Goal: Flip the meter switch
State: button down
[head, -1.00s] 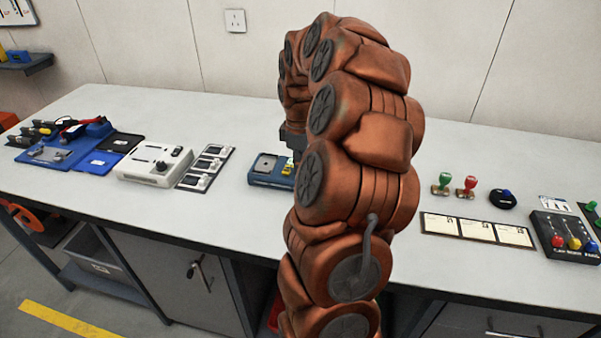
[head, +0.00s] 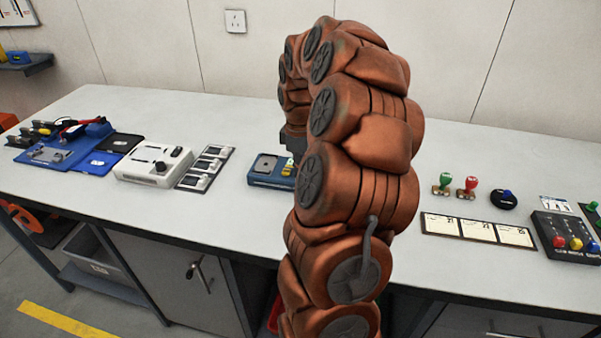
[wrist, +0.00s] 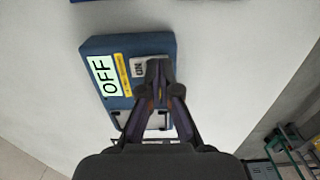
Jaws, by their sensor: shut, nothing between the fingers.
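The meter is a small blue box (head: 262,180) on the bench, left of my arm in the head view; my arm hides its right part. In the wrist view the meter (wrist: 93,48) shows a pale display reading OFF (wrist: 104,76), a yellow label strip and a small plate marked "ON". My gripper (wrist: 157,66) is shut with nothing in it. Its fingertips are over the meter beside the ON plate and cover part of the face. The switch itself is not clearly seen, and I cannot tell whether the fingertips touch it. In the head view my fingers are hidden.
A white device (head: 153,166) and a panel of small modules (head: 206,168) stand left of the meter. Green and red stamps (head: 468,187), a card strip (head: 478,228) and a black box with coloured knobs (head: 566,236) lie to the right. The bench behind the meter is clear.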

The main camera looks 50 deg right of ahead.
jog(key=shift+r+p, duration=1)
jog(key=shift+r, duration=2.5)
jog(key=shift+a, duration=0.1)
jog(key=s+a+r+m, duration=0.1)
jog(key=s+a, duration=0.1)
jog(key=a, duration=0.9)
jog(key=s+a+r, duration=0.2)
jog(key=a, duration=0.9)
jog(key=s+a+f+m+g, duration=0.1)
jog(key=s+a+f+m, duration=0.1)
jog(key=s+a, duration=0.3)
jog(key=s+a+f+m+p, duration=0.1)
jog(key=s+a+f+m, duration=0.1)
jog(key=s+a, duration=0.4)
jog(key=s, duration=0.5)
jog(key=shift+s+a+g, duration=0.15)
jog(key=shift+s+g, duration=0.2)
jog(key=shift+g, duration=0.05)
